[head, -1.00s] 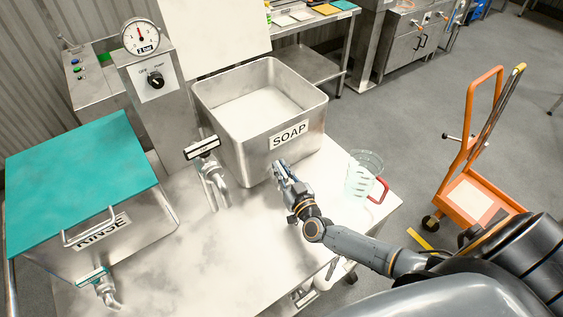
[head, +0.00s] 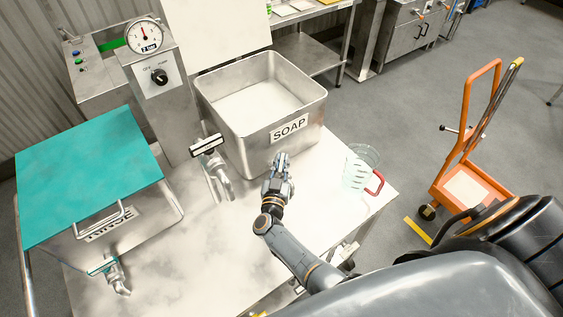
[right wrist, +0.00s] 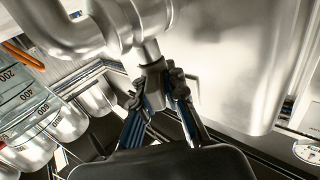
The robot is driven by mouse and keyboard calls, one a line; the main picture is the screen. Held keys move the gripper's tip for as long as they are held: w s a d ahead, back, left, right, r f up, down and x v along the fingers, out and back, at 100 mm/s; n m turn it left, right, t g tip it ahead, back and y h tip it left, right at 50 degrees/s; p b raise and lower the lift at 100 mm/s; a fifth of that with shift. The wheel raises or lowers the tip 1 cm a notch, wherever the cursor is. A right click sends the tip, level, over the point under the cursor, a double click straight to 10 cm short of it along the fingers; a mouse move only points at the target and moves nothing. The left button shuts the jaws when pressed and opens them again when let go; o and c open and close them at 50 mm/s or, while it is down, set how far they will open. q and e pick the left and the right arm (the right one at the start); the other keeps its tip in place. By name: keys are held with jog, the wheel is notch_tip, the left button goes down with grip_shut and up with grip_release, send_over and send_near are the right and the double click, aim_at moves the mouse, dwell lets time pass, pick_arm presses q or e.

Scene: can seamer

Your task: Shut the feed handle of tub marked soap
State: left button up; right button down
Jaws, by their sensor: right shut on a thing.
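The open metal tub marked SOAP (head: 250,125) stands on the steel table, with pale content inside. A tap (head: 217,180) with a dark and white lever (head: 207,145) stands at its front left. My right gripper (head: 280,163) is at the tub's front right, below the SOAP label. In the right wrist view, my right gripper (right wrist: 160,90) is shut on a grey metal handle or stem (right wrist: 150,55) that comes off a bent pipe (right wrist: 70,35) beside a smooth metal wall. The fingers hide much of that piece; in the head view the gripper covers it. My left gripper is not in view.
A clear jug (head: 357,170) with a red handle stands right of my gripper. A RINSE tub (head: 150,210) with a teal lid (head: 88,170) is at left. A pressure gauge (head: 145,36) and dial are behind. An orange cart (head: 470,150) stands on the floor at right.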

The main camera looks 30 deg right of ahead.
dwell(0.4)
jog(key=c, duration=1.4)
grip_release()
